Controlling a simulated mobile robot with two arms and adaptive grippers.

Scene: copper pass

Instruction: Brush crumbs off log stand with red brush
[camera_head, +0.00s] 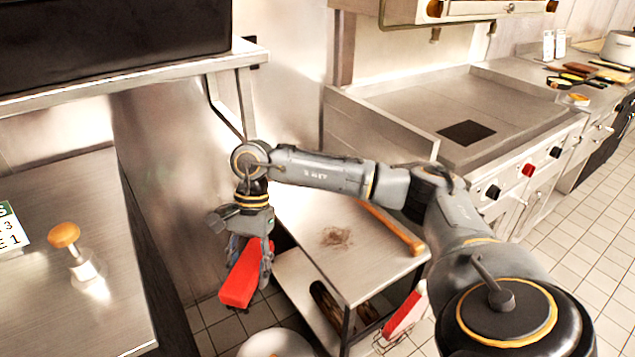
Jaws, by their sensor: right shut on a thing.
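The log stand (375,272) is a low steel table in the middle, with what look like logs (325,298) on its lower level. A brown patch of crumbs (335,237) lies on its top. My right gripper (250,262) points down at the stand's left side and is shut on the red brush (240,283). The brush hangs tilted beside the stand's left edge, left of the crumbs. My right arm hides the stand's back part. My left gripper is out of view.
An orange-brown wooden handle (398,231) lies along the stand's right side. A red and white object (405,314) is at its front right. A steel counter (75,300) with a wooden-knobbed tool (65,236) is at left. A griddle (455,105) stands behind right.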

